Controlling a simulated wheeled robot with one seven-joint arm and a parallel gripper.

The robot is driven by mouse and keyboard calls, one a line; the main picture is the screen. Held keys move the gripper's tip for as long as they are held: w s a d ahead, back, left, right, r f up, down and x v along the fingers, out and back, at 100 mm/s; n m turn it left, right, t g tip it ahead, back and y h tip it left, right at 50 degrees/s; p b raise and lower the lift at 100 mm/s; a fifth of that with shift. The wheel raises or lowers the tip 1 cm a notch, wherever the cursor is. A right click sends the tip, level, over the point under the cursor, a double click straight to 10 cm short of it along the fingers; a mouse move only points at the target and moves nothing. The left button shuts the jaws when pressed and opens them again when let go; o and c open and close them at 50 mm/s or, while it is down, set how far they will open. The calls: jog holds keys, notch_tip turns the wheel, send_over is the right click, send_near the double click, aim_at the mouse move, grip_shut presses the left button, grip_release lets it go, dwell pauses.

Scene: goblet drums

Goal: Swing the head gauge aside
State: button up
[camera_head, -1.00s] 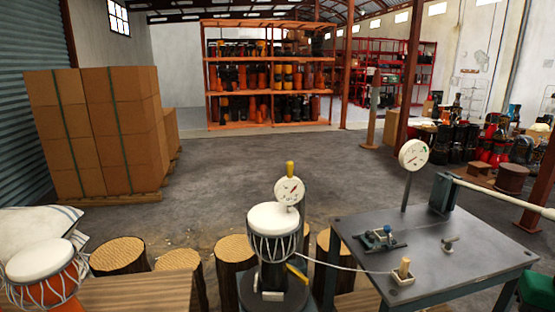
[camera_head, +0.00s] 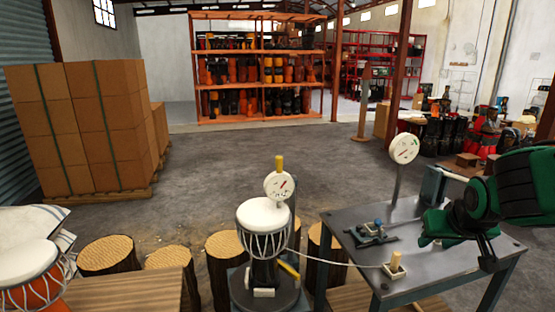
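The head gauge (camera_head: 279,186) is a white round dial with a red needle and a yellow grip (camera_head: 279,163) on top. It stands just above and behind the white head of a goblet drum (camera_head: 263,216), overlapping its rear edge in the picture. The drum stands upright on a dark round stand (camera_head: 266,297). My gripper (camera_head: 440,235), at the end of a green and black arm, is over the right part of the metal table, well right of the gauge and apart from it. Its fingers are not clear enough to tell their opening.
The metal table (camera_head: 408,268) carries a second dial on a post (camera_head: 404,149), a blue clamp (camera_head: 372,230) and a wooden peg (camera_head: 396,262) with a cord running to the drum. Log stumps (camera_head: 226,262) stand around the drum. The floor behind is clear.

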jog(key=w+a+r+n+t+y, duration=0.1)
jog(key=w+a+r+n+t, duration=0.15)
jog(key=w+a, duration=0.65)
jog(key=n+t+y, duration=0.5)
jog(key=t+y, duration=0.2)
jog(key=y, duration=0.1)
send_near(281, 162)
jog(key=shift+m+g, duration=0.25)
jog(key=x, duration=0.4)
jog(key=shift+w+d, duration=0.2)
jog(key=shift+w, duration=0.05)
jog(key=shift+w+a+r, duration=0.1)
jog(key=shift+w+a, duration=0.05)
jog(key=shift+a, duration=0.1)
jog(key=x, duration=1)
jog(key=shift+a, duration=0.25)
jog(key=shift+w+r, duration=0.1)
grip_shut()
